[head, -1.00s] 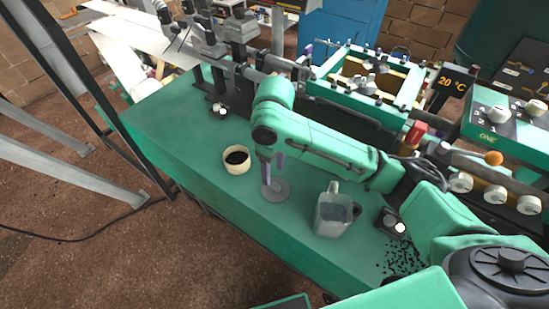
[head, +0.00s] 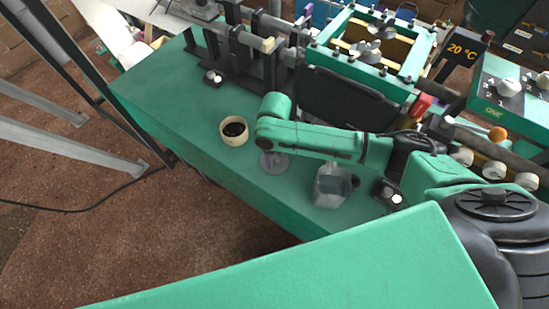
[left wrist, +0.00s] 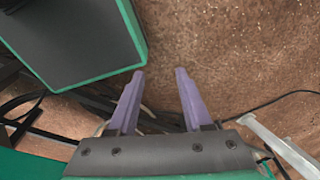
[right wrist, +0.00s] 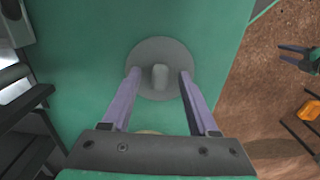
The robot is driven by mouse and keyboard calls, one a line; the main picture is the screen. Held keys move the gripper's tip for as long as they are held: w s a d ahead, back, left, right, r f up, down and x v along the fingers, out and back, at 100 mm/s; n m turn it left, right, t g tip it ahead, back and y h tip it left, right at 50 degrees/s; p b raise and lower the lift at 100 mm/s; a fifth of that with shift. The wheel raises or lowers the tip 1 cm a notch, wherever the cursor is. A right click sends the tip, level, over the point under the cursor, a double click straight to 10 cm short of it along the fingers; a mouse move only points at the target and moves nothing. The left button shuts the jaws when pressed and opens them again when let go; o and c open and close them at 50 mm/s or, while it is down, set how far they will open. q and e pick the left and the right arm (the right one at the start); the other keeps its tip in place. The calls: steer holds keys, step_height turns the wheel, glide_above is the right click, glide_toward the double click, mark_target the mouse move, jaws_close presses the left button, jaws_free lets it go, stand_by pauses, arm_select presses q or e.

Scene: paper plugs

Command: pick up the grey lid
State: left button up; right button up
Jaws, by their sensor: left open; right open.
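The grey lid (head: 273,163) is a flat round disc lying on the green bench, partly hidden by my right arm in the head view. The right wrist view shows the lid (right wrist: 160,52) with its short upright knob (right wrist: 160,75). My right gripper (right wrist: 159,73) is open over the lid, with one purple finger on each side of the knob and gaps between. Its height above the lid is hard to tell. In the head view my right forearm hides most of this gripper. My left gripper (left wrist: 160,73) is open and empty above the brown floor.
A cream cup (head: 233,139) with dark contents stands left of the lid. A greyish clear jug (head: 331,187) stands right of it. A small dark block with a white knob (head: 395,198) is farther right. Machinery with a green frame (head: 355,65) lines the bench's back.

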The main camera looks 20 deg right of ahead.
steer(key=shift+f, duration=0.1)
arm_select(q)
steer(key=shift+s, duration=0.5)
arm_select(e)
jaws_close()
